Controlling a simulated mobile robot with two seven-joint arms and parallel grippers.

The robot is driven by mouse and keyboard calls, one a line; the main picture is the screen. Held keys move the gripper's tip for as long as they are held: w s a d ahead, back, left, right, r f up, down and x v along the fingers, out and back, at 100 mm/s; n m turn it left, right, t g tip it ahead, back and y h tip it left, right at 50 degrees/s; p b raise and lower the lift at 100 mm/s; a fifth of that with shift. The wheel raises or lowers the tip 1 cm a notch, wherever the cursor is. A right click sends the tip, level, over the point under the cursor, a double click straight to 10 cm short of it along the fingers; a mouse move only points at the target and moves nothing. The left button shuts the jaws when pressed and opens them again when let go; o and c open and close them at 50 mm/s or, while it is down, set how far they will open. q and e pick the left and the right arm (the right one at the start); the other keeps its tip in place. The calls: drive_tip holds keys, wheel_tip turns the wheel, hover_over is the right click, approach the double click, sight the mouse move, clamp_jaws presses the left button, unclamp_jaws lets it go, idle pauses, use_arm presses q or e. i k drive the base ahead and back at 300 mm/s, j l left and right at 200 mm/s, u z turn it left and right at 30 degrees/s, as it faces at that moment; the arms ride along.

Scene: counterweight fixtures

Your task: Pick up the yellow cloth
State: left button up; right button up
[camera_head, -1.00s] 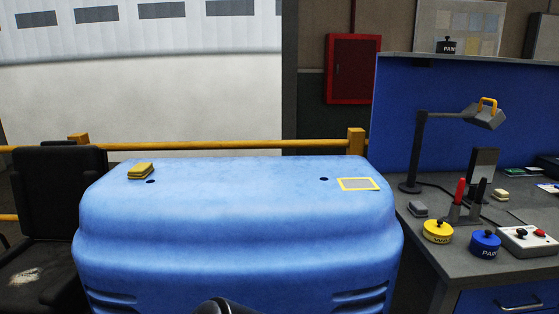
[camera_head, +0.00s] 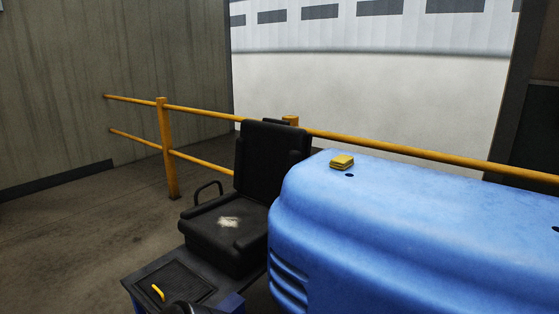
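The yellow cloth (camera_head: 342,161) is a small folded stack. It lies on the top of the blue rounded housing (camera_head: 430,200), near its left end, beside a small dark hole. Neither of my grippers can be made out in the head view. A dark rounded shape at the bottom edge, left of the middle, is cut off, and I cannot tell what it is.
A black seat (camera_head: 228,215) with a worn pale patch stands left of the housing. A dark step (camera_head: 172,283) with a yellow handle (camera_head: 158,293) is in front of it. A yellow railing (camera_head: 410,151) runs behind. Open floor (camera_head: 70,235) lies at the left.

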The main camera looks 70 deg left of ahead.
sight(341, 162)
drive_tip(key=u, duration=1.55)
